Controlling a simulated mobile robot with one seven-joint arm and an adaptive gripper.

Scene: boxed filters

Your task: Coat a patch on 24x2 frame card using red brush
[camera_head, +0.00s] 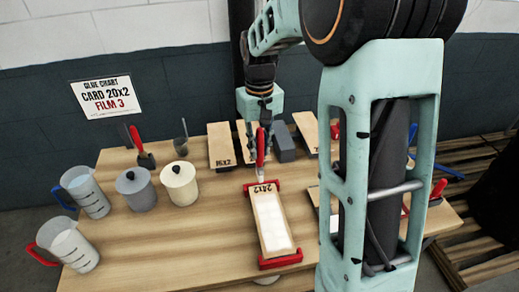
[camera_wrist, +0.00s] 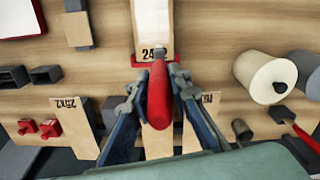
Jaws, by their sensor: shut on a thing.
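My gripper (camera_head: 262,135) is shut on the red brush (camera_head: 260,148), whose handle points up and whose tip hangs near the far end of the 24x2 frame card (camera_head: 256,203). I cannot tell whether the tip touches the card. The card lies on the table between red end holders, its label at the far end and a pale white area along its middle. In the wrist view, the red handle (camera_wrist: 159,95) sits between the fingers and hides part of the card (camera_wrist: 152,18) and its label. The brush's bristles are not clear there.
A grey pot (camera_head: 136,192), a cream pot (camera_head: 180,185) and two clear jugs (camera_head: 88,196) stand on the left. A 16x2 card (camera_head: 221,142) and a grey block (camera_head: 283,144) lie behind. A wall sign (camera_head: 106,97) reads card 20x2, film 3.

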